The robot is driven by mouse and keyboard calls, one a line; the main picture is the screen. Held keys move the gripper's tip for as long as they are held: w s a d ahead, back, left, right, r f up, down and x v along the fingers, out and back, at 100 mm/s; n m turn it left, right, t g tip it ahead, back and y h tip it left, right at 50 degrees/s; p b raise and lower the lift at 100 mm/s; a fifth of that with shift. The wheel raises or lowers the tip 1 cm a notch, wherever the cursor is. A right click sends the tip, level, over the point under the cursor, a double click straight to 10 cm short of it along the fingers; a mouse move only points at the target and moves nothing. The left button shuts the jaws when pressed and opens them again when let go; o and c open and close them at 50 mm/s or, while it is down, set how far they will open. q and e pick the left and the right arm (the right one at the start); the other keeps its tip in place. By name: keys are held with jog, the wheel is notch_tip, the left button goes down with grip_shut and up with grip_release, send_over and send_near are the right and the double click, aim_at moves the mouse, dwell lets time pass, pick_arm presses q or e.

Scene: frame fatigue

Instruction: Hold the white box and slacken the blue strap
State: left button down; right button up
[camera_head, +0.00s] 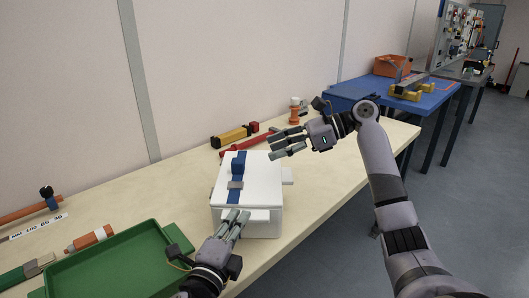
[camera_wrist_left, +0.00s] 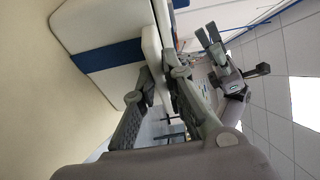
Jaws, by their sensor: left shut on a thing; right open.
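The white box (camera_head: 262,176) stands on the pale table in the middle of the head view. The blue strap (camera_head: 239,168) runs over its top left of centre, with a grey buckle (camera_head: 236,185) and a blue block on it. In the left wrist view the strap (camera_wrist_left: 110,55) crosses the white box (camera_wrist_left: 92,24). My left gripper (camera_head: 236,217) is shut on the white ledge at the near side of the box; its fingers (camera_wrist_left: 160,72) clasp the ledge in the wrist view. My right gripper (camera_head: 274,144) is open and empty, above and behind the box.
A green tray (camera_head: 112,270) lies front left, beside an orange-tipped tool (camera_head: 90,238). A yellow-and-black tool (camera_head: 234,136), a red tool and an orange-and-white bottle (camera_head: 295,111) are behind the box. A blue table (camera_head: 350,91) stands farther back. Bare tabletop lies left of the box.

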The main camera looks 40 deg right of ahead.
pick_arm(q)
jog(key=shift+f, duration=0.5)
pick_arm(e)
jog(key=shift+s+d, duration=0.15)
pick_arm(q)
jog(key=c, duration=2)
grip_release()
jog(key=o, duration=0.4)
jog(key=shift+w+r, duration=0.1)
pick_arm(e)
jog(key=shift+f, duration=0.1)
pick_arm(q)
jog(key=shift+r, duration=0.15)
jog(key=v, duration=1.2)
